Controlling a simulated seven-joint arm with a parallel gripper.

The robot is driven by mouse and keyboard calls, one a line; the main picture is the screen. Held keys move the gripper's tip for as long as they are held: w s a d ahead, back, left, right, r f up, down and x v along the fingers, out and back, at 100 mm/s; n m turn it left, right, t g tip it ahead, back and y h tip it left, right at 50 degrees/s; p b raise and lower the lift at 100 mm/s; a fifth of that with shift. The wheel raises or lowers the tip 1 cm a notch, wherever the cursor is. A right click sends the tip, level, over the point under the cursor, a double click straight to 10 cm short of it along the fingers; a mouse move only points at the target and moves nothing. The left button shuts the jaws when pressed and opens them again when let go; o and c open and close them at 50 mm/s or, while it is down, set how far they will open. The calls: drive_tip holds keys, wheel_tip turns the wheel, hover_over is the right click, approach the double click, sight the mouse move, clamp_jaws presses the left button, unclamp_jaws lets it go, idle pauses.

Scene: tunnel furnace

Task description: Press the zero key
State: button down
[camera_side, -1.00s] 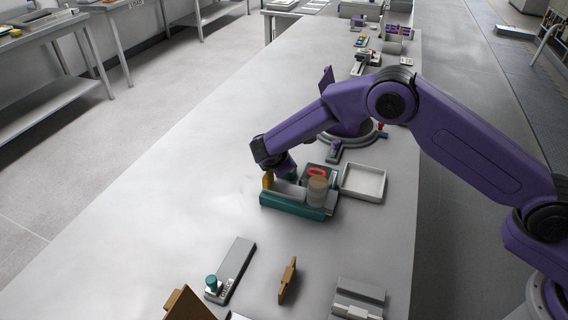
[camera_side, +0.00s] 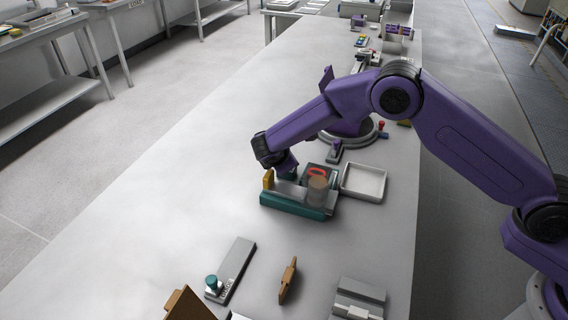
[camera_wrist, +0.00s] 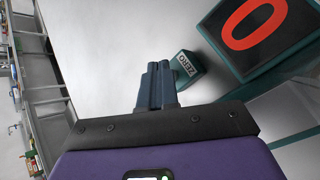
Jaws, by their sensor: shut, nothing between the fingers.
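The zero key (camera_wrist: 187,68) is a small teal block with a pale label reading "ZERO", seen in the wrist view just right of my fingertips. A dark display (camera_wrist: 262,30) with a red 0 stands beyond it to the right. In the side view the red 0 display (camera_side: 316,171) is at the back of a device with a teal base (camera_side: 292,206). My gripper (camera_wrist: 158,68) is shut and empty, its fingers beside the key in the picture; I cannot tell whether they touch it. In the side view its fingertips are largely hidden behind the device.
A beige cylinder (camera_side: 317,190) stands at the device's right end. A yellow piece (camera_side: 268,179) is at its left end. An empty white tray (camera_side: 363,183) lies to the right. A grey bar with a teal knob (camera_side: 213,282) and a brown piece (camera_side: 288,280) lie nearer. The bench's left is clear.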

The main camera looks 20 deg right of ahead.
drive_tip(key=shift+r, duration=0.15)
drive_tip(key=shift+r, duration=2.5)
drive_tip(key=s+d+r+m+g+y, duration=0.1)
drive_tip(key=s+d+r, duration=0.2)
drive_tip(key=s, duration=0.4)
drive_tip(key=s+d+r+m+g+y, duration=0.1)
drive_tip(key=s+d+r, duration=0.1)
drive_tip(key=s, duration=0.5)
drive_tip(key=s+d+r+m+g+y, duration=0.1)
drive_tip(key=s+d+r+m+g, duration=0.15)
drive_tip(key=s, duration=0.45)
drive_tip(key=s+d+m+g+y, duration=0.1)
drive_tip(key=s+d, duration=0.5)
drive_tip(key=s, duration=0.5)
drive_tip(key=s+d+m+g+y, duration=0.1)
drive_tip(key=s+d+y, duration=0.1)
drive_tip(key=s+d, duration=0.5)
drive_tip(key=s, duration=0.4)
drive_tip(key=shift+s+r, duration=0.2)
drive_tip(key=shift+r, duration=0.15)
